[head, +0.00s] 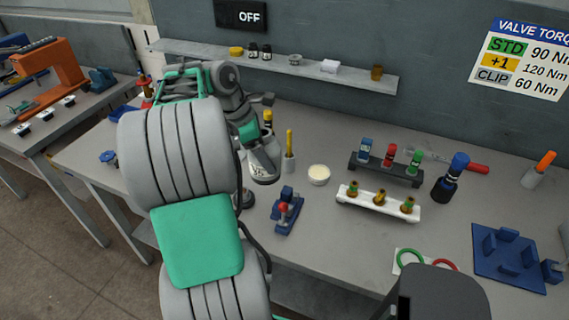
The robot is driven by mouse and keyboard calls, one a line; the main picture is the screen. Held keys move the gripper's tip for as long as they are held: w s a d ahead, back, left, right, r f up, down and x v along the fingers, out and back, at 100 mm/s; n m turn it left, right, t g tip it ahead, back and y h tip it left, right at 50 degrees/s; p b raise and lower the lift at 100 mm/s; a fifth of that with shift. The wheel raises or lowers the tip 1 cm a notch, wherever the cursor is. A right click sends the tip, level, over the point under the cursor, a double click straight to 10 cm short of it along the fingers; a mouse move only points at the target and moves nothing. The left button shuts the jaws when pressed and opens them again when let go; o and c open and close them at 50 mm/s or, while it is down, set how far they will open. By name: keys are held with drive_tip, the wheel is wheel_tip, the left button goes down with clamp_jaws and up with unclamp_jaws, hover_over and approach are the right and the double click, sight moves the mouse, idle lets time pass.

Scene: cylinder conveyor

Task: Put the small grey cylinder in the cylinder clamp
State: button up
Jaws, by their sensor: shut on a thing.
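My grey and green arm fills the left middle of the head view and bends down over the table. Its end with my gripper (262,168) is low over the table, left of the yellow-handled tool. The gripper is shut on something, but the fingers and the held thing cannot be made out. I cannot pick out the small grey cylinder for certain. A blue device with a red knob (286,209), perhaps the cylinder clamp, stands on the table below and right of my gripper. A dark round piece (243,199) beside my arm is partly hidden.
A white rack (378,203) and a dark rack (386,170) hold several small parts. A round cream dish (319,174), a blue-capped bottle (451,178) and a blue fixture plate (490,268) stand rightward. A wall shelf (340,77) runs behind. The table front between clamp and white rack is clear.

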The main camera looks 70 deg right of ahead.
drive_tip(key=shift+w+d+f, duration=0.1)
drive_tip(key=shift+d+f, duration=1.2)
drive_tip(key=shift+f, duration=0.35)
drive_tip(key=shift+w+d+f, duration=0.1)
drive_tip(key=shift+d+f, duration=1.2)
drive_tip(key=shift+f, duration=0.35)
drive_tip(key=shift+d+f, duration=1.3)
drive_tip(key=shift+f, duration=0.35)
drive_tip(key=shift+f, duration=0.1)
drive_tip(key=o, duration=2)
drive_tip(key=shift+a+f, duration=0.1)
drive_tip(key=shift+o, duration=0.2)
